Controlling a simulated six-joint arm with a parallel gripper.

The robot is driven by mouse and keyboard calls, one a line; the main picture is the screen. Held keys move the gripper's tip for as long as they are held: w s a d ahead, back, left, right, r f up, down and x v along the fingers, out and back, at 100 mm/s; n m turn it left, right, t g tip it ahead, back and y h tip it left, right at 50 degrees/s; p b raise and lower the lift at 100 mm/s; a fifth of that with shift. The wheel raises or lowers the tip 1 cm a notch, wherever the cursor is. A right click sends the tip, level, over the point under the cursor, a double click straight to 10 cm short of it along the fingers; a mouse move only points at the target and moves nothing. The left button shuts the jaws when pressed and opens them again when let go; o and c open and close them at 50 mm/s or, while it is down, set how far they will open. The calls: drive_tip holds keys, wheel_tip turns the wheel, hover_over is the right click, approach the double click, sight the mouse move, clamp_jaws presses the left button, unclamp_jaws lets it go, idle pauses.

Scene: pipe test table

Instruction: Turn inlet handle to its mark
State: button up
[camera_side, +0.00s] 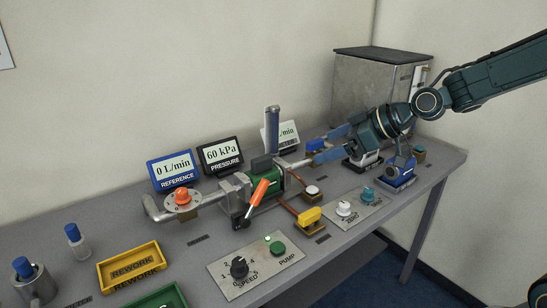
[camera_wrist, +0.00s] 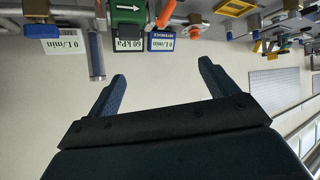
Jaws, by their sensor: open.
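No label naming the inlet handle can be read, so I cannot tell for sure which handle it is. An orange lever (camera_side: 259,192) slants up beside the green body (camera_side: 263,163) on the pipe line; the lever also shows in the wrist view (camera_wrist: 166,13). An orange-red knob (camera_side: 182,196) sits on a round flange at the pipe's left end. My gripper (camera_side: 320,147) is open and empty, above the table right of the green body. Its parted fingers show in the wrist view (camera_wrist: 161,70). No mark for a handle can be made out.
Blue reference (camera_side: 173,169) and black pressure (camera_side: 221,156) displays stand at the back. The pump panel (camera_side: 256,267) and yellow rework tray (camera_side: 130,266) are in front. A metal box (camera_side: 372,88) is back right.

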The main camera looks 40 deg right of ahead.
drive_tip(key=w+d+f+t+y, duration=0.1)
drive_tip(key=w+d+f+t, duration=0.15)
drive_tip(key=w, duration=0.45)
drive_tip(key=m+t+h, duration=0.6)
approach(311, 142)
drive_tip(key=s+d+f, duration=0.1)
drive_tip(key=s+d, duration=0.1)
drive_tip(key=shift+w+d, duration=0.15)
drive_tip(key=shift+w, duration=0.1)
drive_tip(key=shift+w, duration=6.8)
